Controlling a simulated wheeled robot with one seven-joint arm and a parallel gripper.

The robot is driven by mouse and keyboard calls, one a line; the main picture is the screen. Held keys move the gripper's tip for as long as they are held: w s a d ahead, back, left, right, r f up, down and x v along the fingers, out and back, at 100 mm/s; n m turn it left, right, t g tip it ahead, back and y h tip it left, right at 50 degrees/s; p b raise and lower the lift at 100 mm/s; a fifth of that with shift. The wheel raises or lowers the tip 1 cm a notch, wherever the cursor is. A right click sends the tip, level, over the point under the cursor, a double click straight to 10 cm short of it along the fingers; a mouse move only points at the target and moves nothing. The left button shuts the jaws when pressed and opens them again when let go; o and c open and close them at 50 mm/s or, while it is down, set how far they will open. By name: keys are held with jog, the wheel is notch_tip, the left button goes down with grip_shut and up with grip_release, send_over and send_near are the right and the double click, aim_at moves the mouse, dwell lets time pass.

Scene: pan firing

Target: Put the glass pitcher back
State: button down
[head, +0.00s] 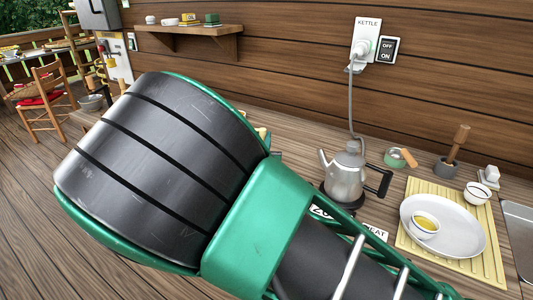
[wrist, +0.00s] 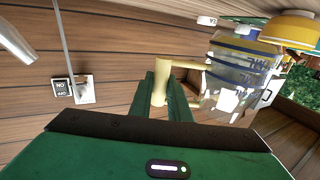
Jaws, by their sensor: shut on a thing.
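The glass pitcher (wrist: 236,75) shows in the wrist view, right of my fingers. It is clear with blue bands and has a cream handle (wrist: 158,84). My gripper (wrist: 166,92) is shut on this handle, with its green fingers around it. The wrist picture is turned upside down, with the wall switch lettering inverted. In the head view my large arm covers the middle, and the pitcher and fingers are hidden behind it. I cannot tell whether the pitcher touches a surface.
A metal kettle (head: 346,177) stands on the counter right of my arm, its cord running up to a wall plug (head: 362,50). A white plate (head: 442,226) with a small bowl (head: 425,224) lies on a yellow mat (head: 484,268). A wooden wall shelf (head: 190,31) holds small dishes.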

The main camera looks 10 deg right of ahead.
jog(key=shift+d+f, duration=0.35)
jog(key=shift+f, duration=0.5)
jog(key=shift+d+f, duration=0.35)
jog(key=shift+f, duration=0.55)
jog(key=shift+d+f, duration=0.35)
jog(key=shift+f, duration=0.65)
jog(key=shift+s+f, duration=0.3)
jog(key=shift+f, duration=0.15)
jog(key=c, duration=1.7)
grip_release()
jog(key=shift+o, duration=0.2)
jog(key=shift+d, duration=0.1)
